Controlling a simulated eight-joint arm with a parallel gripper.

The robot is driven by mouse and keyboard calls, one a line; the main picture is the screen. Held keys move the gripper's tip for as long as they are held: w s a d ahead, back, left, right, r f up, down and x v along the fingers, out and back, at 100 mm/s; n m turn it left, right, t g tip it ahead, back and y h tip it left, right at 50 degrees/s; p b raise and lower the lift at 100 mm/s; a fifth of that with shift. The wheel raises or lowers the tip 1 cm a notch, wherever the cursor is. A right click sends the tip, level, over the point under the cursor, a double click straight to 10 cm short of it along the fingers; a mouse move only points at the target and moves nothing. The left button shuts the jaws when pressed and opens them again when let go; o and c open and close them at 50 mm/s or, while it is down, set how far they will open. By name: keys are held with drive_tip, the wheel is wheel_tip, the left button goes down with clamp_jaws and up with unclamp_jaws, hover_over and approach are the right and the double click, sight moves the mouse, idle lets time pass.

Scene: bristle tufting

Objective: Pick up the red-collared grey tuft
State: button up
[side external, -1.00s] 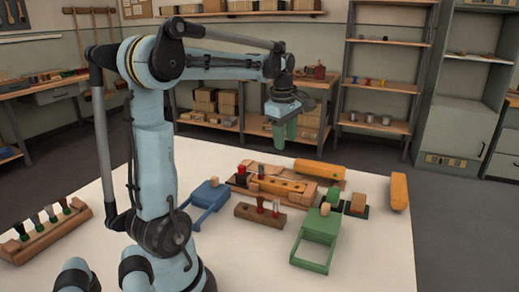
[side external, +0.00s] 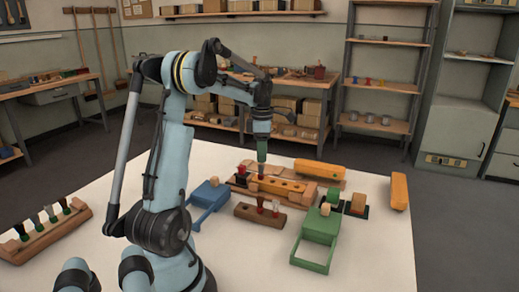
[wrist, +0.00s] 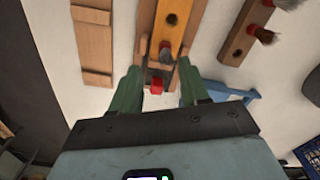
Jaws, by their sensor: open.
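Several tufts fit the grey and red description. In the wrist view, a red piece (wrist: 155,84) shows between the fingers, lower down.
A blue tool (side external: 209,197) lies left of the rack and a green frame (side external: 314,243) to its right. Orange blocks (side external: 319,172) lie behind and at right (side external: 399,191). A rack of several tufts (side external: 42,232) is at far left.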

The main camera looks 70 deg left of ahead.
sight(261, 165)
drive_tip(key=shift+s+d+f, duration=0.15)
drive_tip(key=shift+f, duration=1.2)
drive_tip(key=shift+s+d+f, duration=0.15)
drive_tip(key=shift+f, duration=1.15)
clamp_jaws()
